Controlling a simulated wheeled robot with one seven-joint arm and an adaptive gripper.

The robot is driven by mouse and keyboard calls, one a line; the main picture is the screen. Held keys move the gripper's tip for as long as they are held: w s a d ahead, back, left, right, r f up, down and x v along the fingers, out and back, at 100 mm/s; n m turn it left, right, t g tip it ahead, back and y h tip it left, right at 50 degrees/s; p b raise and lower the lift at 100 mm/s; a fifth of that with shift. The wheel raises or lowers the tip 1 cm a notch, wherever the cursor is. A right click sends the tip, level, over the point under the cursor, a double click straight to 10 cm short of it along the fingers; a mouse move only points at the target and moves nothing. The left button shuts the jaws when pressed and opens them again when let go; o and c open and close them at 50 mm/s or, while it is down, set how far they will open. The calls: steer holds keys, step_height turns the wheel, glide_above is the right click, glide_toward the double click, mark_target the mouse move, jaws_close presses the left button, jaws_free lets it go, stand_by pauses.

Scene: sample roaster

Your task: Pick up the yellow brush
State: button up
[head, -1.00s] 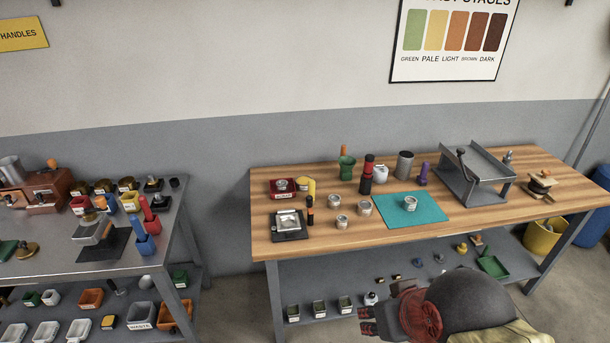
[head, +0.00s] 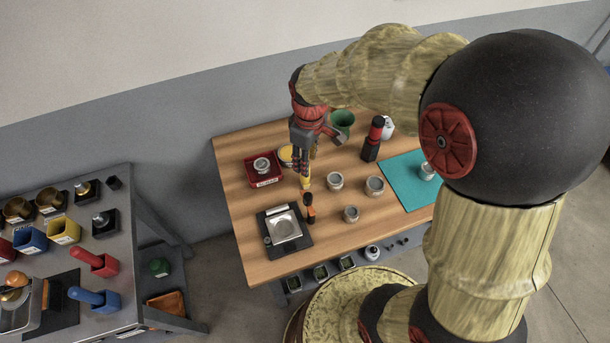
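The yellow brush (head: 306,183) stands upright on the wooden bench (head: 245,225), with only its lower part showing in the head view. My gripper (head: 303,168) points down from above, right over the brush. Its fingers cover the upper part of the brush. I cannot tell whether the fingers are closed on it or only around it, or whether the brush touches the bench.
A black-and-orange brush (head: 310,211) stands close in front. A red tray (head: 264,182) and a yellow cup (head: 286,152) are to the left and behind. Steel tins (head: 335,181), a scale (head: 285,228), a red-and-black grinder (head: 372,140) and a teal mat (head: 405,190) stand around.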

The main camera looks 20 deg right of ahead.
mark_target(305, 178)
steer(key=f, duration=0.1)
steer(key=w+f, duration=0.1)
steer(key=f+n, duration=0.1)
steer(key=shift+w+g, duration=0.3)
steer(key=shift+w, duration=0.05)
steer(key=shift+f, duration=0.45)
step_height(305, 178, down, 8)
steer(key=b, duration=0.2)
steer(key=shift+b, duration=0.3)
steer(key=shift+c, duration=1.3)
steer(key=c, duration=0.6)
